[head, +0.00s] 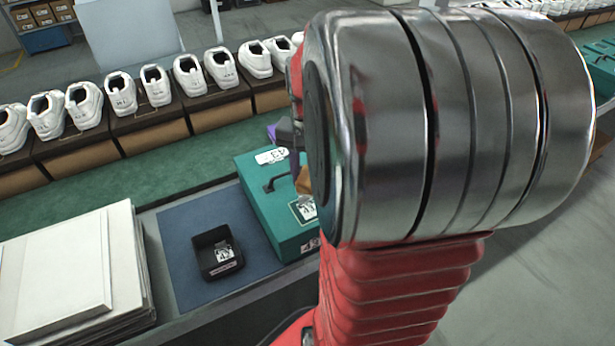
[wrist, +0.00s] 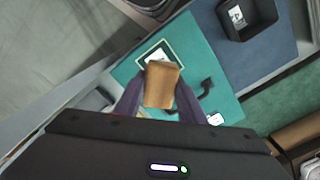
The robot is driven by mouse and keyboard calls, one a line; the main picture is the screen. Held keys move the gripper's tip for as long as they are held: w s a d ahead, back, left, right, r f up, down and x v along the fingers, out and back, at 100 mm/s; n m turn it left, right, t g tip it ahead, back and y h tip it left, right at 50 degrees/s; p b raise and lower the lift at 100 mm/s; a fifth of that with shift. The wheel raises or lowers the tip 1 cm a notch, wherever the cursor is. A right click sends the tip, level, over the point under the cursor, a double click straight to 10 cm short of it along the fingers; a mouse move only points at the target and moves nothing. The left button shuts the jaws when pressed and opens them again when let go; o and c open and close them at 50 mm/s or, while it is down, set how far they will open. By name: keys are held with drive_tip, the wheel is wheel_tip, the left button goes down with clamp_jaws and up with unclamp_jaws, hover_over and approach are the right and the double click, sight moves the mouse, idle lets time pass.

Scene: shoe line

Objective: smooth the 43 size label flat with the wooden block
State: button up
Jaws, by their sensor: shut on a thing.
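The wooden block (wrist: 162,86) is held between the purple fingers of my gripper (wrist: 158,98), over the lid of the green box (wrist: 132,70). In the head view, my arm hides most of the gripper, and only a brown edge of the block (head: 303,181) shows. A pale label (head: 306,209) sits in a framed patch on the lid, its print hard to read. In the wrist view, the framed patch (wrist: 156,53) is just beyond the block, which covers its near part. A white tag marked 43 (head: 272,156) lies near the lid's far edge. I cannot tell whether block and lid touch.
A black handle (head: 275,183) stands up from the lid. A black tray (head: 205,240) with a label that looks like 42 sits on the blue mat (head: 180,220). White boards (head: 60,265) are stacked at left. White shoes (head: 120,92) line the back.

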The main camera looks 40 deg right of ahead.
hover_over(308, 208)
drive_tip(key=shift+f, duration=3)
drive_tip(key=shift+f, duration=0.9)
drive_tip(key=shift+s+a, duration=0.3)
drive_tip(key=shift+s, duration=0.65)
drive_tip(key=shift+s+a, duration=0.25)
drive_tip(key=shift+s, duration=0.7)
drive_tip(key=shift+f, duration=0.15)
drive_tip(key=shift+w+d, duration=0.3)
drive_tip(key=shift+w, duration=0.65)
drive_tip(key=shift+w+d, duration=0.25)
drive_tip(key=shift+w, duration=0.7)
